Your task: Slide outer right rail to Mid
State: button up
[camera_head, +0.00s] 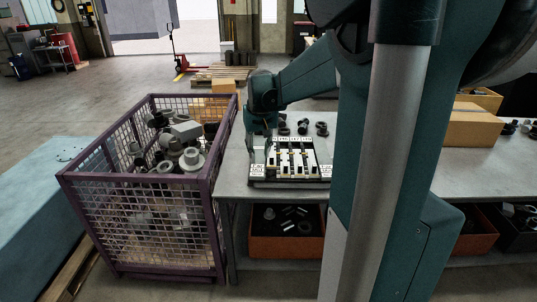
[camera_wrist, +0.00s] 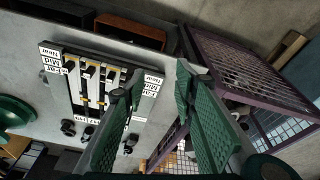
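A dark-framed slider board (camera_head: 290,183) lies on the grey workbench, with several pale upright rails and small dark and light sliders on them. It also shows in the wrist view (camera_wrist: 70,105), turned around, with labels "Near", "Mid" and "Far" at its sides. The outer right rail's slider is too small to place surely in the head view. My gripper (camera_head: 262,152) is over the board's left edge in the head view. In the wrist view my gripper's two green fingers (camera_wrist: 160,78) are spread apart with nothing between them, and the left finger hides part of the board.
A purple mesh crate (camera_head: 140,176) full of metal parts stands left of the workbench (camera_head: 235,187). Several dark round parts (camera_head: 302,127) lie behind the board. An orange bin (camera_head: 285,245) sits on the shelf below. A cardboard box (camera_head: 468,128) stands on the right.

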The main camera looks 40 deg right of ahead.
jog(key=d+f+m+g+p, duration=0.1)
jog(key=d+f, duration=0.2)
jog(key=d, duration=0.6)
jog(key=d+f+m+p, duration=0.1)
jog(key=d+f, duration=0.2)
jog(key=d, duration=0.6)
jog(key=m+g+y+p, duration=0.1)
send_over(315, 165)
notch_tip(315, 165, down, 7)
jog(key=shift+w+d, duration=0.1)
jog(key=shift+f, duration=0.1)
jog(key=shift+f, duration=3.8)
